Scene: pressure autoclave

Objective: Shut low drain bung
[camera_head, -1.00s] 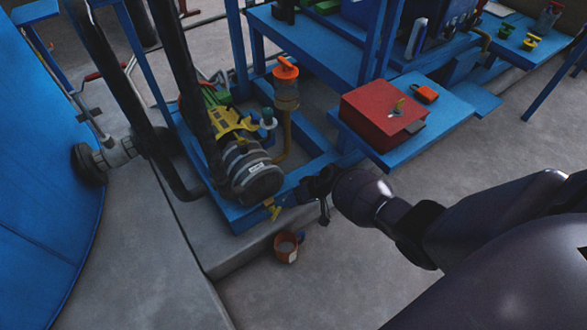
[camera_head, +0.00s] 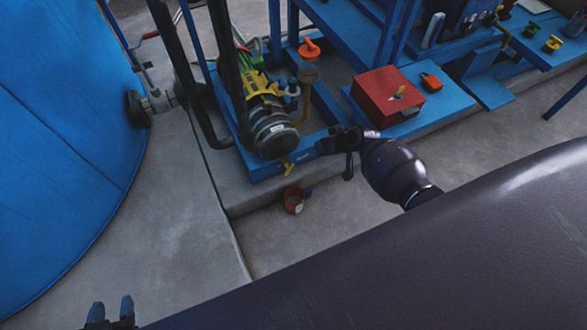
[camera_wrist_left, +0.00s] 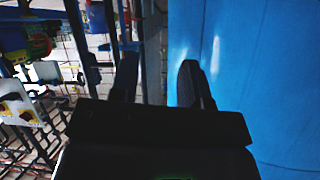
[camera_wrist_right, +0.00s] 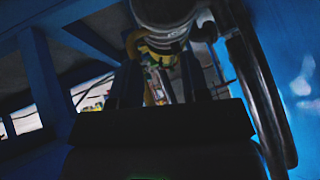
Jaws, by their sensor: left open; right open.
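A small yellow fitting (camera_head: 287,168), which looks like the low drain bung, sits under the front end of the grey pump motor (camera_head: 273,132). Whether it is open or shut is too small to tell. My right gripper (camera_head: 335,143) is just right of it, over the blue skid edge, apart from it. In the right wrist view the right gripper (camera_wrist_right: 158,80) is open with nothing held, a yellow part (camera_wrist_right: 152,92) beyond its fingers. My left gripper (camera_head: 110,308) is at the bottom left, far from the fitting, open and empty (camera_wrist_left: 157,80) in the left wrist view.
A red box (camera_head: 385,92) rests on a blue ledge to the right. A large blue tank (camera_head: 60,130) fills the left. Black pipes (camera_head: 190,75) rise beside the motor.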

